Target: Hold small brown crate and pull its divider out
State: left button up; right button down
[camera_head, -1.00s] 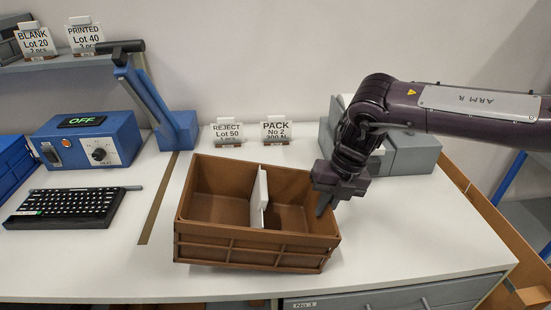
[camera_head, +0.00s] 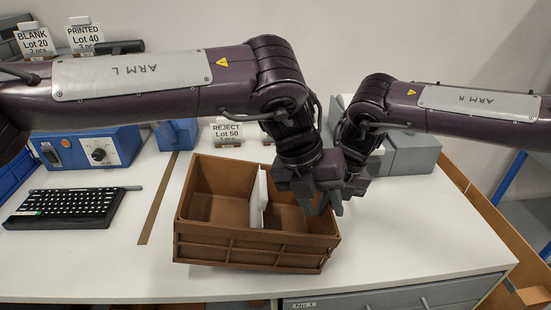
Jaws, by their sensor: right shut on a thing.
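The brown crate (camera_head: 225,241) stands on the white table, open at the top. A white divider (camera_head: 259,198) stands upright across its inside, splitting it into a left and a right compartment; its top edge shows near the back wall. My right gripper (camera_head: 326,204) is shut on the crate's right wall, largely hidden behind my left one. My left gripper (camera_head: 321,207) is over the right compartment, to the right of the divider and apart from it. Its fingers look spread and hold nothing visible.
A black keyboard (camera_head: 66,207) lies at the left, with a blue control box (camera_head: 100,148) behind it. A REJECT sign (camera_head: 227,133) stands behind the crate. A grey machine (camera_head: 412,155) is at the back right. My two wrists are very close together. The table front right is clear.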

aim_at(260, 190)
pick_arm(q)
jog(key=w+a+r+n+t+y, duration=0.4)
jog(key=a+r+t+y, duration=0.1)
jog(key=a+r+y, duration=0.25)
pick_arm(e)
jog(key=shift+s, duration=0.1)
pick_arm(q)
jog(key=shift+h, duration=0.35)
jog(key=x, duration=1.2)
jog(key=shift+s+a+f, duration=0.2)
jog(key=shift+a+f, duration=0.05)
jog(key=shift+f, duration=0.1)
grip_shut()
notch_tip(260, 190, up, 10)
jog(key=d, duration=0.2)
jog(key=shift+d, duration=0.3)
dwell(0.6)
